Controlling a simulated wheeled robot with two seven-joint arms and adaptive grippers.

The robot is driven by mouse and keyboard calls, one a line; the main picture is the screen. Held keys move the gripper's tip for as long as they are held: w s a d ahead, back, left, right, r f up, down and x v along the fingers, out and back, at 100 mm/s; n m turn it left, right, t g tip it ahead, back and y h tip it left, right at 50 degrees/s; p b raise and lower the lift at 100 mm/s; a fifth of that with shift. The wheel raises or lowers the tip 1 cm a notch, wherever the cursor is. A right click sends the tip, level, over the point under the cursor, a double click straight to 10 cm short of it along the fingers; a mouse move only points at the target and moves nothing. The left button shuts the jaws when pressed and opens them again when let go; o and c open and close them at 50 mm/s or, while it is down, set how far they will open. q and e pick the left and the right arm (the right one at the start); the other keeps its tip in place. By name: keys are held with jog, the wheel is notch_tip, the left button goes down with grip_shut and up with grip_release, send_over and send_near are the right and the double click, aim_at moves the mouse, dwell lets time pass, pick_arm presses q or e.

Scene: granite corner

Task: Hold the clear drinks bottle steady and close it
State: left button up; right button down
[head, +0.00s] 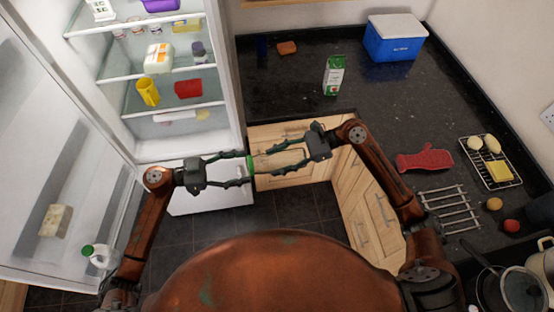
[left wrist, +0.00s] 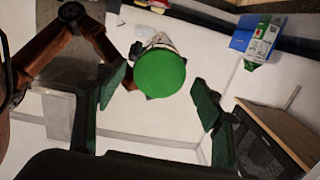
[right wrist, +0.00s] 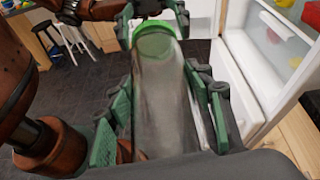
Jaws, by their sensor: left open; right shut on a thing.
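The clear drinks bottle (right wrist: 165,105) lies roughly level between my two grippers, in mid-air in front of my body. My right gripper (head: 277,160) is shut on its body, with a finger on each side in the right wrist view. The green cap (left wrist: 161,74) sits at the bottle's far end from my right palm; how tightly it sits cannot be told. The cap also shows in the head view (head: 250,164). My left gripper (head: 242,168) is open, facing the cap end. In the left wrist view its fingers stand apart on either side of the cap.
The open fridge (head: 165,90) stands at the left with its door swung out. The dark counter (head: 290,95) holds a green-white carton (head: 334,76), a blue cool box (head: 394,38), a red mitt (head: 425,160) and a wire rack (head: 488,160). Wooden cupboards lie behind my grippers.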

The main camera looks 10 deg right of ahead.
pick_arm(q)
jog(key=shift+d, duration=0.5)
jog(key=shift+c, duration=0.7)
